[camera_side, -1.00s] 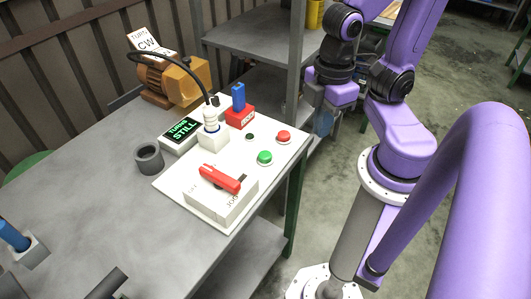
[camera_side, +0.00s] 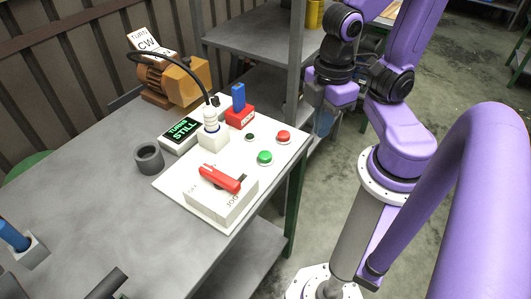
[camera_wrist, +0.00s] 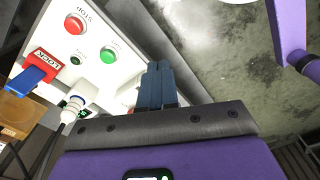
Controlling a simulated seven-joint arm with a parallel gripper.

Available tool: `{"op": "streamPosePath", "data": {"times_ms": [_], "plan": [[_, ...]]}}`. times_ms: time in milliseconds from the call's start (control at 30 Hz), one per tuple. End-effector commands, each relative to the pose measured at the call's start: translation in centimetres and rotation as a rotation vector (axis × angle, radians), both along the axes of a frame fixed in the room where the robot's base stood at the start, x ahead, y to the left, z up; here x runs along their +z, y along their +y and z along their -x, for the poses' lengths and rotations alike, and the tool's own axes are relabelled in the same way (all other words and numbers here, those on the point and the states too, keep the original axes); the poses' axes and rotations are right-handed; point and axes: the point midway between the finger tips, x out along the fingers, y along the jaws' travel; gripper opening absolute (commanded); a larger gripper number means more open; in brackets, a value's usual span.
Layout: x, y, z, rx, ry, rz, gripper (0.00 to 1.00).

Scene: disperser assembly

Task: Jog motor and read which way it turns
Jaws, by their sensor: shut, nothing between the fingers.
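The orange motor (camera_side: 175,82) stands at the back of the bench, with a card (camera_side: 147,42) reading "TURN CW" behind it. A small display (camera_side: 181,134) reads "TURNS STILL". The white control panel (camera_side: 178,192) carries a green button (camera_side: 264,158), a red button (camera_side: 283,137) and a white box with a red handle (camera_side: 220,178). My gripper (camera_wrist: 158,68) is shut and empty, with the green button (camera_wrist: 109,55) and red STOP button (camera_wrist: 75,24) up and left of its fingertips in the wrist view. In the side view it is right of the panel, beyond the bench edge.
A red LOCK block (camera_side: 240,116) with a blue key stands at the panel's back. A white plug (camera_side: 210,118) with a black cable running toward the motor stands beside it. A grey ring (camera_side: 149,158) lies left of the panel. A shelf post (camera_side: 294,65) rises near my gripper.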

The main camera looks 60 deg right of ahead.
Motion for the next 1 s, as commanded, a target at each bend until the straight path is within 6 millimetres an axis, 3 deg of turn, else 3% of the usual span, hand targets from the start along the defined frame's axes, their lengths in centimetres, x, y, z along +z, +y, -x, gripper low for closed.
{"op": "streamPosePath", "data": {"times_ms": [467,1000], "plan": [[-0.2,0.0,-0.6,-0.061,0.016,0.005,0.00],[-1.4,0.4,-5.3,-0.595,0.153,0.036,0.00]]}}
